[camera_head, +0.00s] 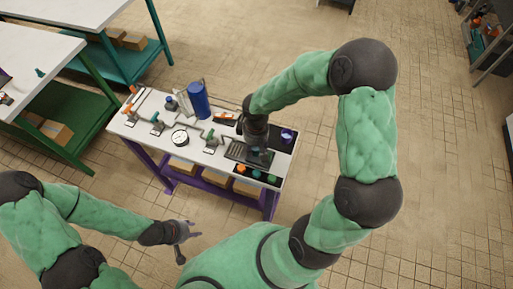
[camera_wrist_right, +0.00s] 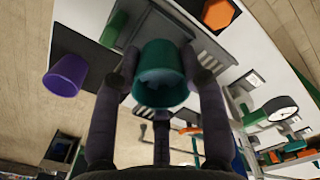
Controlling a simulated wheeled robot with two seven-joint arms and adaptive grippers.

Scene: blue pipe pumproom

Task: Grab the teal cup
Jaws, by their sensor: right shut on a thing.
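The teal cup (camera_wrist_right: 163,75) is between the two fingers of my right gripper (camera_wrist_right: 165,82) in the right wrist view. The fingers touch it on both sides, and its open rim faces the camera. In the head view my right gripper (camera_head: 258,152) is over the right part of the white-topped table (camera_head: 178,101), and the arm and hand mostly hide the cup. I cannot tell how high the cup is above the table. My left gripper (camera_head: 183,234) is empty, with its fingers apart, in front of the table near the bottom of the head view.
A purple cup (camera_head: 287,135) stands on a dark mat to the right, and it also shows in the right wrist view (camera_wrist_right: 66,75). A blue cylinder (camera_head: 198,99), a round gauge (camera_head: 180,137) and a grey grated tray (camera_head: 237,151) are also on the table.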

